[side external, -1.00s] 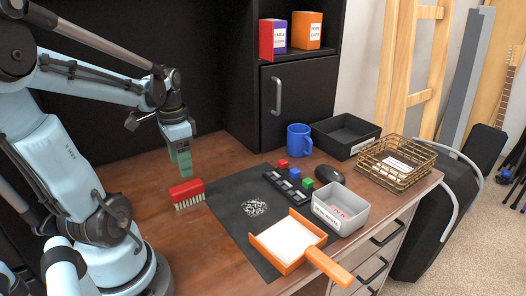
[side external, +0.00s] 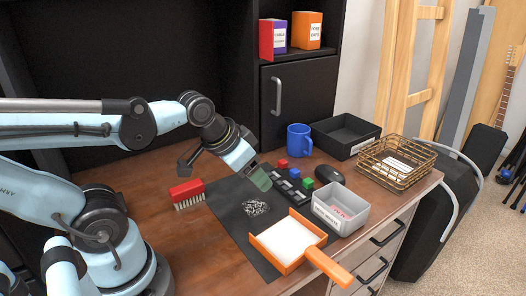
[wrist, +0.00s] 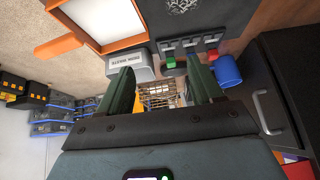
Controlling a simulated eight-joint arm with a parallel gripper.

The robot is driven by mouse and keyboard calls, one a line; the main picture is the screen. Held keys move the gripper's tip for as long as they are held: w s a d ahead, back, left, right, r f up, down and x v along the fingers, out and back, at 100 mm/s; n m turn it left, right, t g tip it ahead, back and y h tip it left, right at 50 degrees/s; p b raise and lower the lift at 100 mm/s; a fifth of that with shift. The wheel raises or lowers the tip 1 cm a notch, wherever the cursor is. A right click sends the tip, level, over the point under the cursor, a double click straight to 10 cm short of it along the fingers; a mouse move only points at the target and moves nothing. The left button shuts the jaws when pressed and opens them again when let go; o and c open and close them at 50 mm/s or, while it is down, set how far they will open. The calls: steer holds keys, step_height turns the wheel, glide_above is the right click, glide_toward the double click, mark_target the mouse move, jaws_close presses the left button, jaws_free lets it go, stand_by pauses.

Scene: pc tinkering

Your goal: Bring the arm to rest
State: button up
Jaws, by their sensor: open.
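My gripper (side external: 261,180) is tilted down and to the right above the black mat (side external: 227,213) in the side external view. It is between the red brush and the switch strip, and seems empty. In the wrist view my gripper (wrist: 162,92) shows two dark green fingers spread apart with nothing between them. The wire basket shows far off beyond the gap. My arm is stretched out over the desk from the left.
On the mat are a grey pile (side external: 256,208), an orange dustpan (side external: 289,242) and a black strip (side external: 290,186) with coloured keycaps. A red brush (side external: 187,193), blue mug (side external: 299,140), grey bin (side external: 341,208), black tray (side external: 346,134) and wire basket (side external: 396,160) stand around.

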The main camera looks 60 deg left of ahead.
steer(key=shift+w+d+r+t, duration=0.15)
steer(key=shift+d+t, duration=0.25)
steer(key=shift+d, duration=0.7)
steer(key=m+g, duration=0.7)
steer(key=m, duration=2.9)
glide_toward(186, 186)
steer(key=shift+w+a+f, duration=0.1)
steer(key=shift+a+f, duration=0.05)
steer(key=shift+f, duration=5.15)
steer(key=shift+c, duration=0.4)
